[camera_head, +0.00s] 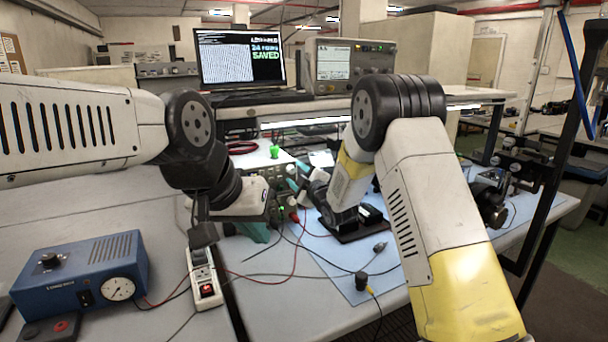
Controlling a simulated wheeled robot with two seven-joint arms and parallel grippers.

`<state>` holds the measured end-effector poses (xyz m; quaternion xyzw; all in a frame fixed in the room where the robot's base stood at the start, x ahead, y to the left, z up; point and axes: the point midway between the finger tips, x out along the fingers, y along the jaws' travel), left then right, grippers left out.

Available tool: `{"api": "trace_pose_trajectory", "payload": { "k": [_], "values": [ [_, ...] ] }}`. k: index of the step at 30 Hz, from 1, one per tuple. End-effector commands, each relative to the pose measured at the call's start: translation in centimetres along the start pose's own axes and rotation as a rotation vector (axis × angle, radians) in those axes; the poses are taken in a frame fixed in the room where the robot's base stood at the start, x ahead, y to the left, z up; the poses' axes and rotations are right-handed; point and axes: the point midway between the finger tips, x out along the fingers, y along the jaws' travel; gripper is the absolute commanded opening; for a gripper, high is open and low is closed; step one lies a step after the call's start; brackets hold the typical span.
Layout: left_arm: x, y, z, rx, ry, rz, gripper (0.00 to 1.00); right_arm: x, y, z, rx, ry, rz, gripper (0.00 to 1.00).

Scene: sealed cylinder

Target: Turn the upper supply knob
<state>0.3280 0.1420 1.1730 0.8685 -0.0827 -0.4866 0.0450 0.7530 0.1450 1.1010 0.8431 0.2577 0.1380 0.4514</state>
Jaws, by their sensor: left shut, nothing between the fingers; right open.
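The supply (254,158) stands at the middle of the bench with a pale top and a dark front carrying controls and red and green leads. My arms cover much of its front, and I cannot make out the upper knob clearly. My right gripper (298,180), with teal fingertips, is open just right of the supply's front. I cannot tell whether it touches a knob. My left gripper (258,234), also teal-tipped, is shut and empty, low in front of the supply and pointing down toward the bench.
A blue box (80,268) with a dial and gauge stands at lower left. A power strip (203,279) with a red switch lies beside it. Leads cross the blue mat (335,262).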

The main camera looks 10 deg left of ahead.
Motion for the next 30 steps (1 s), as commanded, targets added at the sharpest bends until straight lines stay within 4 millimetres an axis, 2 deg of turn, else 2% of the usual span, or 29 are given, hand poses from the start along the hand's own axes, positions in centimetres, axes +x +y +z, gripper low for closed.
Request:
{"api": "trace_pose_trajectory", "payload": {
  "k": [4, 12, 19, 30],
  "values": [
    [0.0, 0.0, 0.0, 0.0, 0.0, 0.0, 0.0, 1.01, 0.04, -0.01, 0.0, 0.0, 0.001, 0.47],
    [0.0, 0.0, 0.0, 0.0, 0.0, 0.0, 0.0, 1.15, 0.02, 0.01, 0.001, -0.001, 0.0, 0.47],
    [0.0, 0.0, 0.0, 0.0, 0.0, 0.0, 0.0, 1.13, 0.03, 0.01, 0.001, -0.001, 0.0, 0.02],
    [0.0, 0.0, 0.0, 0.0, 0.0, 0.0, 0.0, 1.12, 0.0, 0.01, 0.035, -0.001, 0.0, 0.0]
  ]
}}
